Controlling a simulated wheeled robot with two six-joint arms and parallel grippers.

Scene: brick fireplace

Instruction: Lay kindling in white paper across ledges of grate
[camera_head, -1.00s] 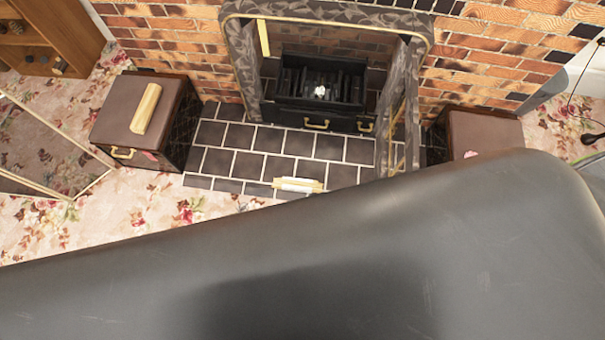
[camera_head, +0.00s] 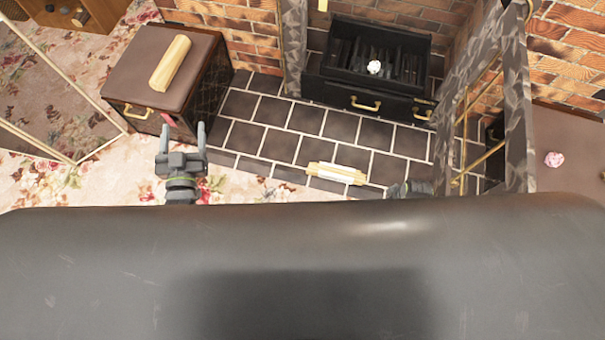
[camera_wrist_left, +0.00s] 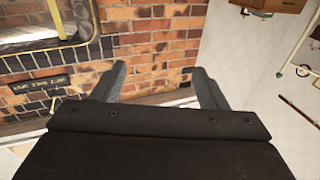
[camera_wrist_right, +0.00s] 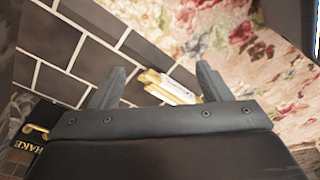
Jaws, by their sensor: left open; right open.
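The kindling in white paper (camera_head: 336,174) is a pale wood bundle with a white wrap, lying on the dark hearth tiles. It also shows in the right wrist view (camera_wrist_right: 170,86), between and beyond the fingers of my right gripper (camera_wrist_right: 160,68), which is open and empty. In the head view only a dark bit of that gripper seems to show, right of the bundle. The black grate (camera_head: 345,92) stands in the fireplace with a white crumpled ball (camera_head: 374,67) in it. My left gripper (camera_head: 183,128) is open and empty, in front of the left brown box.
A brown box (camera_head: 143,88) with a log (camera_head: 170,63) on top stands left of the hearth. The open fireplace door (camera_head: 481,110) juts forward at right, beside another brown surface with a pink crumpled ball (camera_head: 553,159). The hearth tiles (camera_head: 262,108) are clear around the bundle.

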